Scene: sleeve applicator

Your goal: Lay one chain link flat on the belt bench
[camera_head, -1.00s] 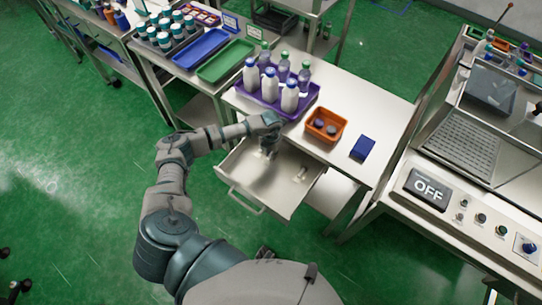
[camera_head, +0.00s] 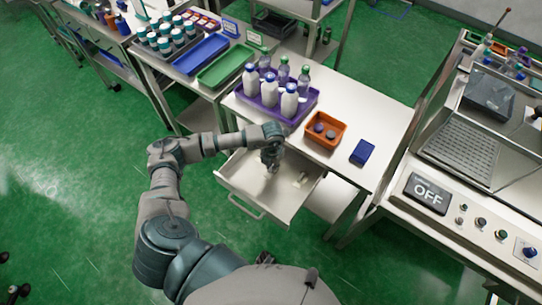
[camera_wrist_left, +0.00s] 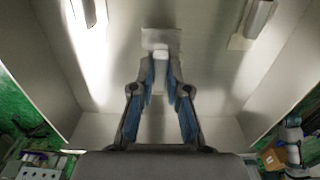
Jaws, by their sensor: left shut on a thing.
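My left gripper (camera_head: 272,167) points down into the open drawer (camera_head: 240,187) of the metal bench (camera_head: 377,107). In the left wrist view its two fingers (camera_wrist_left: 161,62) are shut on a pale chain link (camera_wrist_left: 161,42) near the drawer's floor. The fingertips hide part of that link. A second pale link (camera_head: 300,180) lies to the right of the gripper in the drawer. The left wrist view also shows pale links at the upper right (camera_wrist_left: 258,16) and upper left (camera_wrist_left: 92,12). My right gripper is not in view.
The bench top holds a purple tray (camera_head: 270,119) of bottles, an orange bin (camera_head: 342,130) with small round items and a dark blue block (camera_head: 362,152). The bench top's right part is bare. A machine with an OFF display (camera_head: 428,194) stands at right.

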